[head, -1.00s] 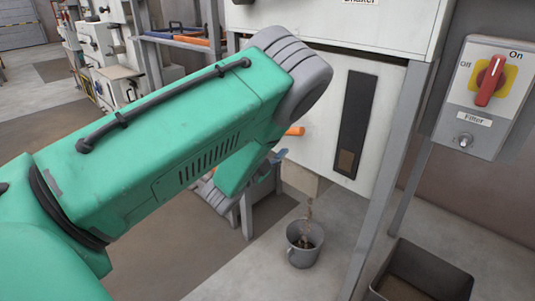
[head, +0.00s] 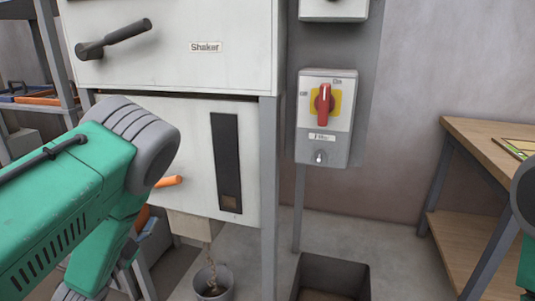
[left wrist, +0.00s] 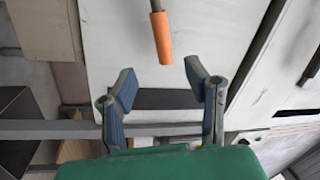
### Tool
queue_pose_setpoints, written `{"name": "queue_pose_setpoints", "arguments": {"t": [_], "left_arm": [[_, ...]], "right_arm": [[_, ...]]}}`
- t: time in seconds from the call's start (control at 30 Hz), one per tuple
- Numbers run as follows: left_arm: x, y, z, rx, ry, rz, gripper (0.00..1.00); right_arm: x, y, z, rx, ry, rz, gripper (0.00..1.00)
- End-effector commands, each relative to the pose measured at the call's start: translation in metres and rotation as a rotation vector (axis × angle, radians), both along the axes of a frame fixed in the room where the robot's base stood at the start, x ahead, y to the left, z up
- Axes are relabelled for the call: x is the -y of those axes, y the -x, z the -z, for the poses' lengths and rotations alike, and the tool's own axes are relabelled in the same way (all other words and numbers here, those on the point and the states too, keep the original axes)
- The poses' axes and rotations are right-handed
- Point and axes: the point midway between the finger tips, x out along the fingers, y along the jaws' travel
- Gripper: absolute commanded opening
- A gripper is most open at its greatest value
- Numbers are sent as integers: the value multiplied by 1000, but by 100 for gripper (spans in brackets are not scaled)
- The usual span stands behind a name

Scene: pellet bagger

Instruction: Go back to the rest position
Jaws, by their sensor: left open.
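My left gripper (left wrist: 160,85) is open and empty in the left wrist view, its two blue-padded fingers apart. The orange-tipped handle (left wrist: 162,38) is just beyond the fingertips in that view and not between them. In the head view the orange handle (head: 168,181) sticks out at the lower white panel, beside my left arm. My left arm's green links cover much of the left side there and largely hide the gripper. My right arm shows only as a sliver at the right edge; its gripper is out of view.
A thin stream falls from a chute into a grey bucket (head: 213,285). A dark open bin (head: 335,270) stands right of the frame leg. The filter switch box (head: 325,118) has a red knob. A wooden table (head: 490,135) is at right. Bare floor lies between bin and table.

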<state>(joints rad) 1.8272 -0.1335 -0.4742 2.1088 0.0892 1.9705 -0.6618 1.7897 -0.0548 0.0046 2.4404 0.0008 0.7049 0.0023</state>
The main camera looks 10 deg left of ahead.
Motion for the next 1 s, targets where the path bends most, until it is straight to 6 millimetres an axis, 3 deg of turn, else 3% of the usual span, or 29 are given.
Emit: {"name": "queue_pose_setpoints", "arguments": {"t": [0.13,0.23,0.33,0.47,0.6,0.7,0.83,1.0], "left_arm": [[0,12,24,-153,126,-57,43],[6,41,64,-394,321,-155,43],[28,97,108,-688,551,-294,43],[66,180,142,-1021,778,-476,43],[103,256,148,-1284,914,-645,43],[120,292,145,-1401,959,-727,43],[130,315,142,-1476,982,-782,43],[131,319,142,-1487,985,-793,43]], "right_arm": [[0,0,-16,-1,0,0,43],[0,0,-37,-1,0,0,43],[0,0,-61,0,0,0,43],[0,0,-84,0,0,0,43],[0,0,-100,0,0,0,43],[0,0,-106,-1,0,0,43],[0,0,-109,-1,0,0,43],[0,0,-108,-1,0,0,43]]}}
